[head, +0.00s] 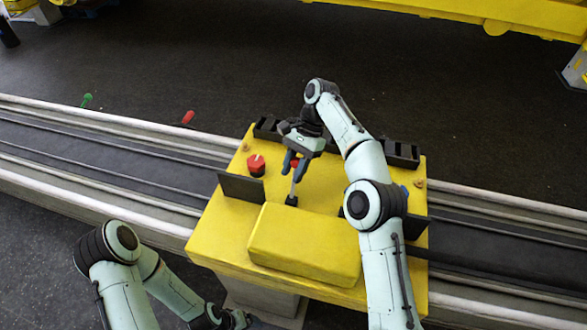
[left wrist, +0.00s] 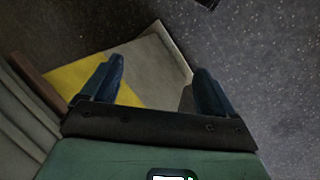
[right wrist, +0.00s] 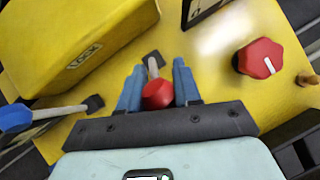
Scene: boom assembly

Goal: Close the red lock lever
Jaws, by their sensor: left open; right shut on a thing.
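The red lock lever has a red ball knob on a metal shaft that rises from a black base on the yellow console (head: 225,225). In the right wrist view the red knob (right wrist: 158,95) sits between the two blue fingers of my right gripper (right wrist: 158,84), which is shut on it. In the head view my right gripper (head: 295,160) is above the console, with the lever's shaft and black base (head: 291,200) below it. My left gripper (head: 238,319) is low at the bottom edge. Its fingers are apart and empty in the left wrist view (left wrist: 160,80).
A red dial (head: 256,165) with a white mark is left of the lever. A raised yellow box (head: 305,245), marked LOCK in the right wrist view, is in front. A blue-knobbed lever (right wrist: 15,118) is also there. Black upright plates (head: 241,188) flank the console.

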